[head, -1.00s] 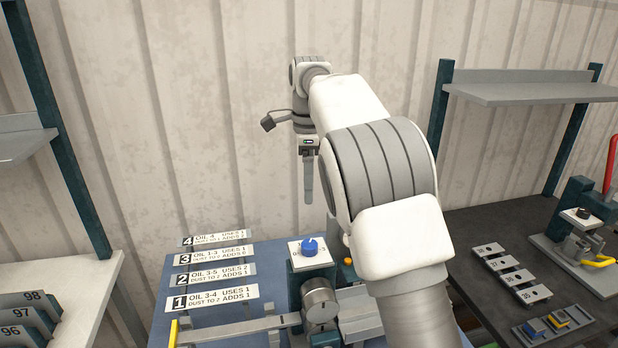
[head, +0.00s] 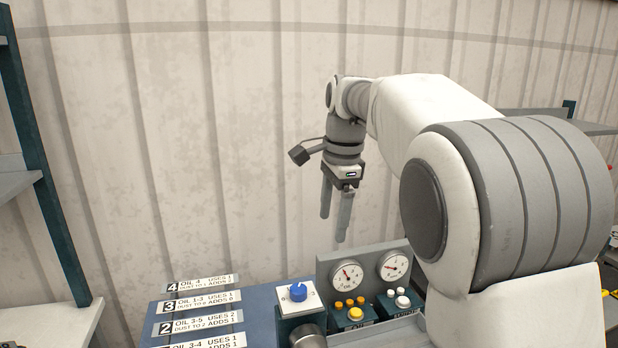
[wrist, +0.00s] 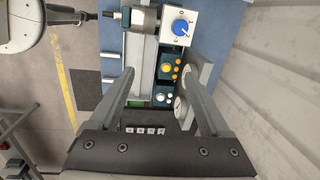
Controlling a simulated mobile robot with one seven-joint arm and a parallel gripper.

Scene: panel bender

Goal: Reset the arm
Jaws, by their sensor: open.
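My gripper (head: 334,212) hangs from my raised arm in the head view, fingers pointing down and apart, with nothing between them. It is in the air behind and above the bender's gauges and buttons, touching nothing. In the wrist view my gripper (wrist: 162,78) also shows two spread, empty fingers over the machine. The blue knob (head: 298,292) sits on a white plate; it also shows in the wrist view (wrist: 180,28). Two round gauges, a left one (head: 346,276) and a right one (head: 393,266), stand on a grey panel beside it.
Yellow and white buttons (head: 355,313) sit below the gauges. Numbered oil signs (head: 205,301) lie on the blue bench at left. A shelf (head: 20,186) stands at far left. The ribbed wall (head: 200,150) is behind my arm. The air left of my gripper is clear.

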